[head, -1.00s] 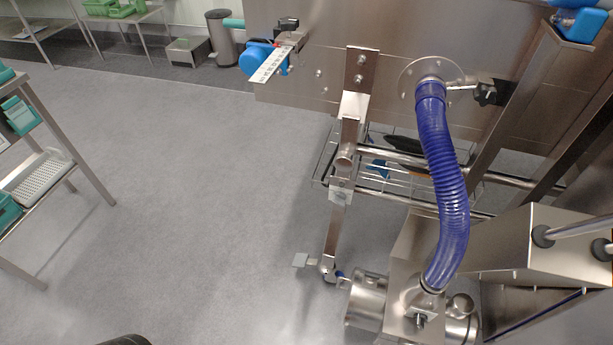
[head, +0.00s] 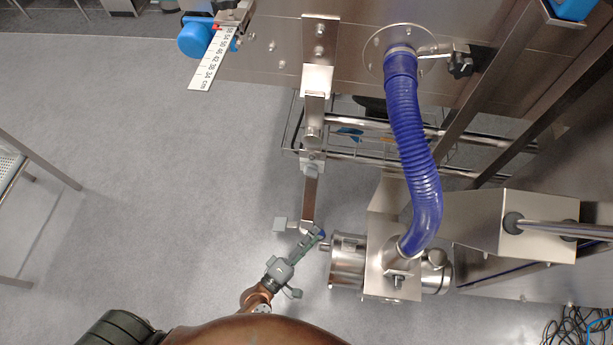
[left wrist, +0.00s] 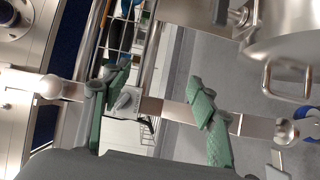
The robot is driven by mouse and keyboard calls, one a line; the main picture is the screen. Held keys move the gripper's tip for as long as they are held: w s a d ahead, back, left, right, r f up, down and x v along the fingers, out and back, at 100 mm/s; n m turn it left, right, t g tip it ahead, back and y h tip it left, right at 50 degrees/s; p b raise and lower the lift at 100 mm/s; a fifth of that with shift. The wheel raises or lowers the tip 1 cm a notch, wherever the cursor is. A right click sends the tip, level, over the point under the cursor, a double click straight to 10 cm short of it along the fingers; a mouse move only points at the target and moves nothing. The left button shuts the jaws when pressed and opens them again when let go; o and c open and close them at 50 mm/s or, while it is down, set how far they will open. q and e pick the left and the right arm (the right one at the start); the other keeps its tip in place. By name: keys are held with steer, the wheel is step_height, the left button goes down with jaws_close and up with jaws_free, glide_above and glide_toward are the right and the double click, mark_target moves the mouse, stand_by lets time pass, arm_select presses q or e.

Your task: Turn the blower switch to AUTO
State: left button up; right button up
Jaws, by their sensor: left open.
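The blower (head: 348,262) is a steel drum and box unit at lower centre right of the head view, with a blue hose (head: 413,130) rising from it. A small dark knob-like part (head: 398,281) sits on the box front; I cannot tell whether it is the switch, nor read any setting. My left gripper (head: 316,236) is open beside the drum's left end, near the foot of a steel bar. In the left wrist view its green fingers (left wrist: 160,100) spread across that bar, with a grey knob-like clamp (left wrist: 127,100) near one finger. My right gripper is not in view.
A wire basket and rails (head: 375,128) lie behind. A white ruler (head: 210,62) juts out at upper left.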

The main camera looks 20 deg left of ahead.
mark_target(311, 175)
arm_select(q)
steer(key=w+a+r+n+t+y+p, duration=0.25)
steer(key=w+r+n+y, duration=0.35)
steer(key=n, duration=0.4)
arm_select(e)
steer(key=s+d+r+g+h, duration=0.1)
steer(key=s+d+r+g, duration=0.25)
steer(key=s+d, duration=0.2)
arm_select(q)
steer(key=w+a+n+y, duration=0.1)
steer(key=w+n, duration=0.2)
steer(key=w+a+n+g+y, duration=0.1)
steer(key=w+a+n, duration=0.1)
steer(key=w, duration=0.1)
steer(key=w+a+n+g+y+b, duration=0.1)
steer(key=w+a+n+y, duration=0.1)
steer(key=w+n, duration=0.1)
steer(key=shift+w+a+f+n, duration=0.1)
steer(key=shift+w+a+n, duration=0.05)
steer(key=shift+w+n, duration=0.15)
steer(key=shift+w+a, duration=0.2)
steer(key=shift+w, duration=0.45)
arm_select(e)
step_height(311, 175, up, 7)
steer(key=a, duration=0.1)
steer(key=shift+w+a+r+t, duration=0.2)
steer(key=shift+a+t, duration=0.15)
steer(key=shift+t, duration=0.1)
arm_select(q)
steer(key=shift+c, duration=0.3)
